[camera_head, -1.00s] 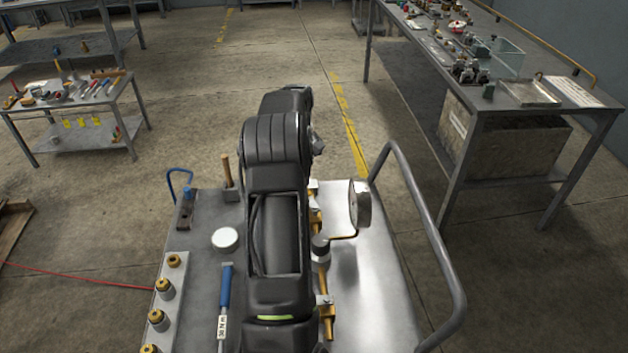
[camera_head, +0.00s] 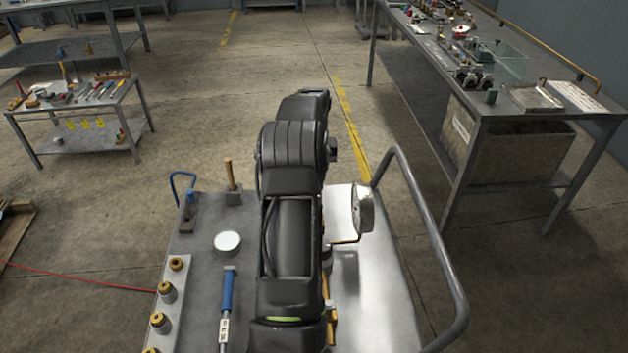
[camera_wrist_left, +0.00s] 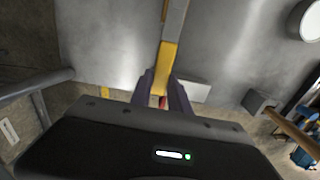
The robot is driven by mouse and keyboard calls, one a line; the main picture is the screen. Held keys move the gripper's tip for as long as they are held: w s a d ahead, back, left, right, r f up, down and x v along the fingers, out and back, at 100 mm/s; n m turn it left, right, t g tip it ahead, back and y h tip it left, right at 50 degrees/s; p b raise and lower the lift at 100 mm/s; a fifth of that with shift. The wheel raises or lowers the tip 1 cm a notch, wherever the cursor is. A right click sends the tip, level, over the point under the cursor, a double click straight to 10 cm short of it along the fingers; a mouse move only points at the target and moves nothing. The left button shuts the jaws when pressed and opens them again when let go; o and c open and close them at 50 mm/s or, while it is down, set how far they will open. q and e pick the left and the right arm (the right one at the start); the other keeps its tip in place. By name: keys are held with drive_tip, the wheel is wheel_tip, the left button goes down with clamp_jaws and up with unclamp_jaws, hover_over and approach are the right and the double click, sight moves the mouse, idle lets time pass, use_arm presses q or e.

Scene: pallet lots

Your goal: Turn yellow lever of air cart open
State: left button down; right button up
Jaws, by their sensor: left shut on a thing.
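The air cart's grey top (camera_head: 380,285) fills the lower middle of the head view. It carries a round gauge (camera_head: 362,210) and brass piping (camera_head: 331,305), partly hidden behind my arm. In the left wrist view, a yellow lever (camera_wrist_left: 168,57) runs down between the dark fingers of my left gripper (camera_wrist_left: 165,78). The gripper is shut on it, and a small red part shows between the fingers. The lever's valve cannot be made out clearly. My arm hides the gripper and the lever in the head view. My right gripper is not in view.
The cart's tubular handle (camera_head: 428,225) curves along its right side. A blue-handled tool (camera_head: 227,292), a round white-topped item (camera_head: 228,242) and a strip of brass fittings (camera_head: 167,292) are at left. A long workbench (camera_head: 480,100) stands at right; open floor lies beyond the cart.

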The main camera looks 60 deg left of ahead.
use_arm(q)
drive_tip(key=c, duration=1.2)
unclamp_jaws()
drive_tip(key=shift+w, duration=0.1)
drive_tip(key=shift+c, duration=0.2)
drive_tip(key=shift+r+b, duration=0.45)
drive_tip(key=shift+r, duration=3.45)
